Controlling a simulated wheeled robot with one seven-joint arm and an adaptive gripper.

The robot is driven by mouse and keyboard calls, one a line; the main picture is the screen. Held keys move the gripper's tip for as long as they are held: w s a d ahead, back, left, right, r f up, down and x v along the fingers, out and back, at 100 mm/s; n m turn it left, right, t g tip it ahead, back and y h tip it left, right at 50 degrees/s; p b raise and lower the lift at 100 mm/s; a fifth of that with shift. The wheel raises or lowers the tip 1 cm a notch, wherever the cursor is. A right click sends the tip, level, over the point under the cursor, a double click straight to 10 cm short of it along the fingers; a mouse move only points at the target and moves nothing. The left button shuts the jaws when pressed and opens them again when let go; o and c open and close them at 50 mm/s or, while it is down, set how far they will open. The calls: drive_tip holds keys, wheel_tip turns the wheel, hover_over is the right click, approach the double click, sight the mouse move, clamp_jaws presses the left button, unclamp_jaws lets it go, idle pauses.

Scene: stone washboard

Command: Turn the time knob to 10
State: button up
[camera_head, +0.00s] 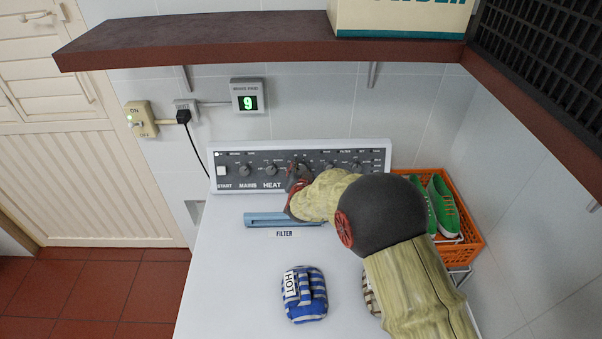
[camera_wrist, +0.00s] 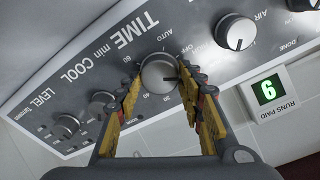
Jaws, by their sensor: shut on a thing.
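The time knob (camera_wrist: 158,72) is a round grey knob on the dark control panel, under the upside-down words "TIME min" in the wrist view. My gripper (camera_wrist: 163,80) has its two yellow-padded fingers on either side of the knob, shut on it. The knob's dark mark points to the right, toward the right finger. That finger hides the scale there, so I cannot read the setting. The labels AUTO, 60, 40 and 30 show around the knob. In the head view my gripper (camera_head: 297,183) is at the middle of the panel and hides the knob.
More knobs sit on the panel (camera_head: 232,172) on both sides. A brown shelf (camera_head: 230,38) overhangs. A blue striped bundle marked HOT (camera_head: 304,297) lies on the white top; an orange crate (camera_head: 470,236) with green shoes stands right.

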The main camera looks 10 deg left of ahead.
drive_tip(key=o, duration=1.2)
drive_tip(key=shift+c, duration=0.2)
drive_tip(key=v, duration=1.2)
